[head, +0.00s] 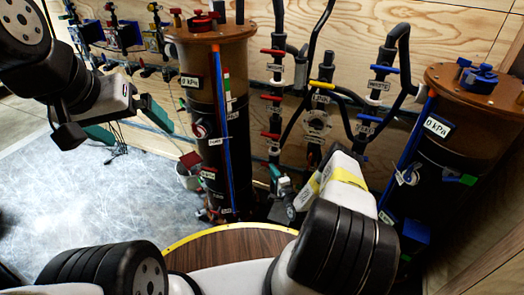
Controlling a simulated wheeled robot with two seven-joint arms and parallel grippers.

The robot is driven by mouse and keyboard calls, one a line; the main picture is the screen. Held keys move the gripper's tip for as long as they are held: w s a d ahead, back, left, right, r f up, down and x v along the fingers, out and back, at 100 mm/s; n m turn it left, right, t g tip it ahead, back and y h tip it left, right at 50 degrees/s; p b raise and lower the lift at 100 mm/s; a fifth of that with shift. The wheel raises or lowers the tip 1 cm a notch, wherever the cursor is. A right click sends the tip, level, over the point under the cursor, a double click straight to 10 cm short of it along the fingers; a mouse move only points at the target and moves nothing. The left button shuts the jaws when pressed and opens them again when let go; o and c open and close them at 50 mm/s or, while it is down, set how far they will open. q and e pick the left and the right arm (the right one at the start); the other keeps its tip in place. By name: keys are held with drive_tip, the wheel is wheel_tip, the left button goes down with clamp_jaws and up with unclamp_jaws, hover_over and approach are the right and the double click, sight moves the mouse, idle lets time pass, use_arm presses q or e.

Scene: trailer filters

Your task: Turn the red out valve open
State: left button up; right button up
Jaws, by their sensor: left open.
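Several red valve handles sit on the black pipes at the wall: an upper one (272,52), a middle one (270,97) and a lower one (271,134). Their labels are too small to read, so I cannot tell which is the out valve. My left gripper (145,134) is open and empty, in the air left of the left filter tank (207,140), apart from the valves. My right gripper (280,188) is low, below the red handles and right of that tank. Its fingers are small and partly hidden by its own hand, so its opening is unclear.
A second filter tank (470,140) with a blue cap stands at the right. A yellow handle (321,86) and a blue handle (384,69) are on neighbouring pipes. Open floor (60,195) lies at the left.

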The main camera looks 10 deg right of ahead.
drive_tip(key=shift+w+a, duration=0.2)
drive_tip(key=shift+w, duration=0.85)
drive_tip(key=shift+w+a, duration=0.2)
drive_tip(key=shift+w, duration=0.8)
clamp_jaws()
